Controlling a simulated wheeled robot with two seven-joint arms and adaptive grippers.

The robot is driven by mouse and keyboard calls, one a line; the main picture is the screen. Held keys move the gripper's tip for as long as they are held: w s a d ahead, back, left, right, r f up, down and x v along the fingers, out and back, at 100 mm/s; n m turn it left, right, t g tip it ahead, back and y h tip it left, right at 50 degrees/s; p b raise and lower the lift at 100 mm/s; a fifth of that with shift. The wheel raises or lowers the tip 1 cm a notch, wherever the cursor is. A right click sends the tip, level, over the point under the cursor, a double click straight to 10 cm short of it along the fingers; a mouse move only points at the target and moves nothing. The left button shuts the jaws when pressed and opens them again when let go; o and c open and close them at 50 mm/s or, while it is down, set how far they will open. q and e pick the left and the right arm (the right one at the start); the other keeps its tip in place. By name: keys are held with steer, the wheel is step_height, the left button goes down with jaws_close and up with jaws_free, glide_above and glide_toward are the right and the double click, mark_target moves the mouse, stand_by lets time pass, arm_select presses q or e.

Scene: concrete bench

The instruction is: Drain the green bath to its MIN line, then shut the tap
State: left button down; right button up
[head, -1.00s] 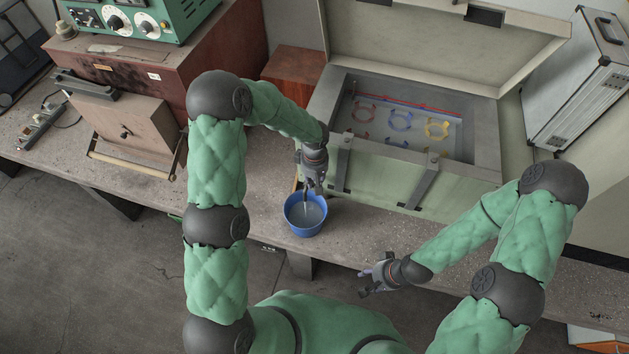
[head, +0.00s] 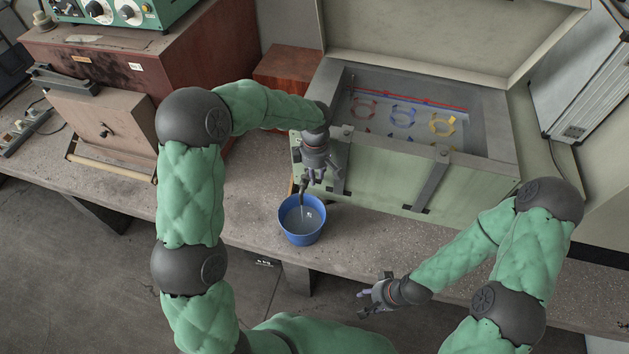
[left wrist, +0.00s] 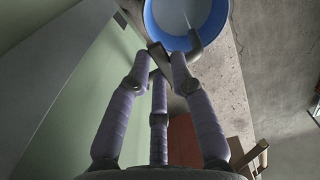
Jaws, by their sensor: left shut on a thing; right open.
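The green bath (head: 385,180) stands on the bench with its lid open. Red, blue and yellow rings (head: 403,117) show inside. A red line (head: 415,99) crosses its back wall with a blue line just below it; I cannot read any labels or judge the water level exactly. My left gripper (head: 312,180) is shut on the tap handle (left wrist: 158,56) at the bath's front left corner. The tap's spout (left wrist: 203,45) hangs over a blue bucket (head: 302,238). A thin pale stream falls into the grey liquid there. My right gripper (head: 368,297) is open and empty, in front of the bench.
A brown box (head: 108,125) and a red-brown cabinet with a green instrument (head: 130,10) stand left. A small wooden box (head: 288,72) is behind my left arm. A silver case (head: 585,85) stands right. The bucket is near the bench's front edge.

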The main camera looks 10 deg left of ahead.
arm_select(q)
steer(key=shift+w+n+b, duration=0.2)
steer(key=shift+n+b, duration=0.1)
steer(key=shift+n, duration=0.2)
steer(key=c, duration=1.1)
jaws_free()
step_height(320, 180, up, 12)
